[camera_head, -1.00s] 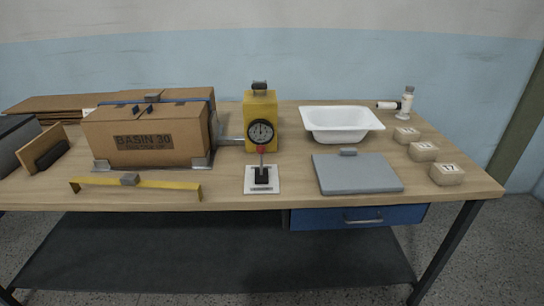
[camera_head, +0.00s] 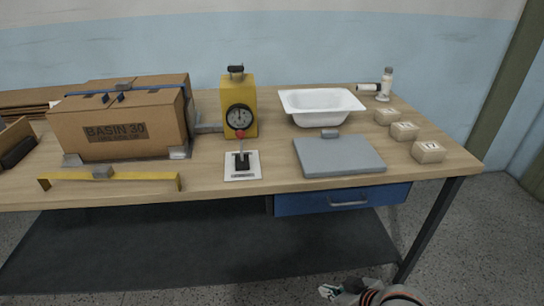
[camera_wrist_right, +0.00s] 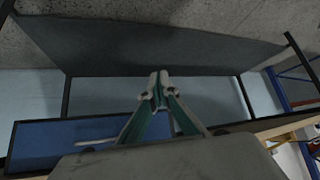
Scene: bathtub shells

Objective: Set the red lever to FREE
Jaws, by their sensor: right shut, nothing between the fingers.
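The red lever has a red knob (camera_head: 240,134) on a thin stem above a black base (camera_head: 242,162). It stands on a white plate (camera_head: 243,174) near the table's front edge, in front of the yellow gauge box (camera_head: 239,94). The plate's lettering is too small to read, so I cannot tell the lever's setting. My right gripper (camera_head: 326,291) shows at the bottom of the head view, low and in front of the table, well apart from the lever. Its fingertips (camera_wrist_right: 160,76) are together and empty in the wrist view. My left gripper is not in view.
A cardboard box (camera_head: 118,129) and a yellow bracket (camera_head: 110,178) stand left of the lever. A grey plate (camera_head: 338,156) and white basin (camera_head: 321,106) are right. A blue drawer (camera_head: 300,203) is under the front edge. Small numbered blocks (camera_head: 428,152) line the right side.

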